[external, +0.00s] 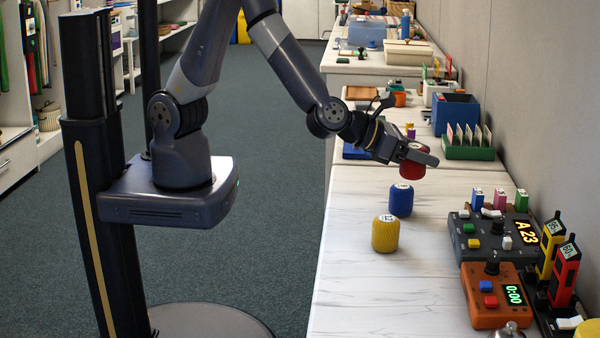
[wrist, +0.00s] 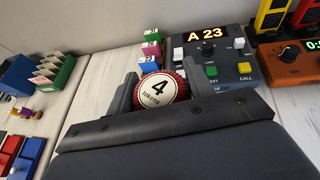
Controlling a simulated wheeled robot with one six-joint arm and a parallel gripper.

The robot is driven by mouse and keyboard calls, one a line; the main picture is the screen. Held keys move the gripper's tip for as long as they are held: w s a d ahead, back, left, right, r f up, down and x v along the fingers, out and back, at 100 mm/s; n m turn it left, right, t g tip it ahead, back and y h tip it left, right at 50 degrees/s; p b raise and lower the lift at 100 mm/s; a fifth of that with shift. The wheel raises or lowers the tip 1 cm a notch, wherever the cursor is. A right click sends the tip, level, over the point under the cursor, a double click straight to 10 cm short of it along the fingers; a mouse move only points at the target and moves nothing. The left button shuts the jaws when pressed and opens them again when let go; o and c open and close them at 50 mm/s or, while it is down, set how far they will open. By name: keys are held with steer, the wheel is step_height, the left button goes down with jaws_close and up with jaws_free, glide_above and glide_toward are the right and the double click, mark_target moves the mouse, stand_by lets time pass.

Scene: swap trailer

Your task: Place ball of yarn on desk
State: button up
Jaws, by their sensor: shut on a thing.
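My gripper (external: 418,156) is shut on a red ribbed round object (external: 411,169) above the white marbled desk (external: 360,290). In the wrist view, this red object (wrist: 172,99) sits between the two fingers (wrist: 158,92) and has a white top printed "4 tokens". I cannot tell whether it is a ball of yarn. A blue ribbed cylinder with a white top (external: 401,201) and a yellow one (external: 385,235) stand upright on the desk, in front of the held object.
A dark console reading "A 23" (external: 480,242) and an orange timer box (external: 490,312) stand at the right, beside yellow and red handsets (external: 566,275). A green card holder (external: 468,152) and blue bin (external: 455,112) stand behind. The desk's left front is clear.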

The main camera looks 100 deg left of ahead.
steer(key=w+d+f+m+h+b, duration=0.1)
steer(key=d+f+m+h, duration=0.15)
steer(key=d, duration=1.55)
steer(key=shift+n, duration=0.25)
step_height(320, 180, down, 5)
steer(key=shift+d+f, duration=0.1)
steer(key=shift+d, duration=0.05)
steer(key=shift+f, duration=2.15)
steer(key=shift+f+b, duration=0.25)
steer(key=shift+b, duration=0.3)
steer(key=o, duration=1)
steer(key=shift+r, duration=0.1)
steer(key=shift+c, duration=0.2)
steer(key=shift+r, duration=0.15)
steer(key=v, duration=1.1)
steer(key=shift+s+r, duration=0.1)
steer(key=shift+o, duration=0.6)
steer(key=shift+s+r, duration=0.15)
steer(key=shift+s, duration=0.25)
